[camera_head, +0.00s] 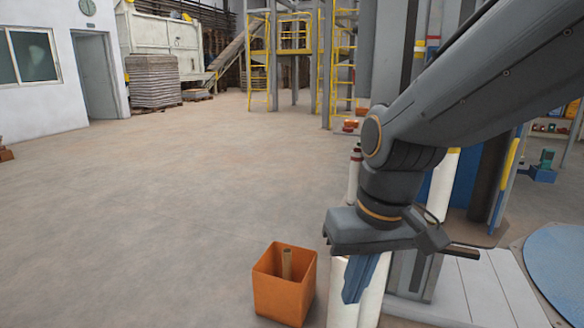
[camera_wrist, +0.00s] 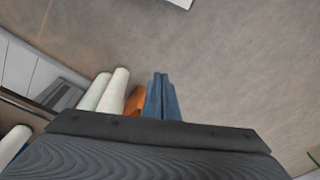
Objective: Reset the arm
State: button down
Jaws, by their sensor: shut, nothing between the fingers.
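My gripper (camera_head: 358,280) hangs from my arm on the right side of the head view, pointing down. Its blue fingers are together and hold nothing. In the wrist view the shut fingers (camera_wrist: 161,97) stick out past the dark gripper body. In the head view they are in front of a white post and to the right of an orange bin, apart from the bin as far as I can tell.
The orange bin (camera_head: 284,288) stands on the floor with a brown stick-like piece in it. White posts (camera_wrist: 116,90) stand close to my gripper. A round blue plate (camera_head: 562,262) lies at the right. Open floor (camera_head: 150,220) spreads to the left.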

jog(key=s+f+g, duration=0.1)
jog(key=s+f, duration=0.1)
jog(key=s, duration=0.2)
jog(key=d+r+m+h+p, duration=0.1)
jog(key=d+r+p, duration=0.8)
jog(key=p, duration=1)
jog(key=shift+s+d+r+m, duration=0.3)
jog(key=shift+s+r+m, duration=0.1)
jog(key=shift+r+m, duration=0.35)
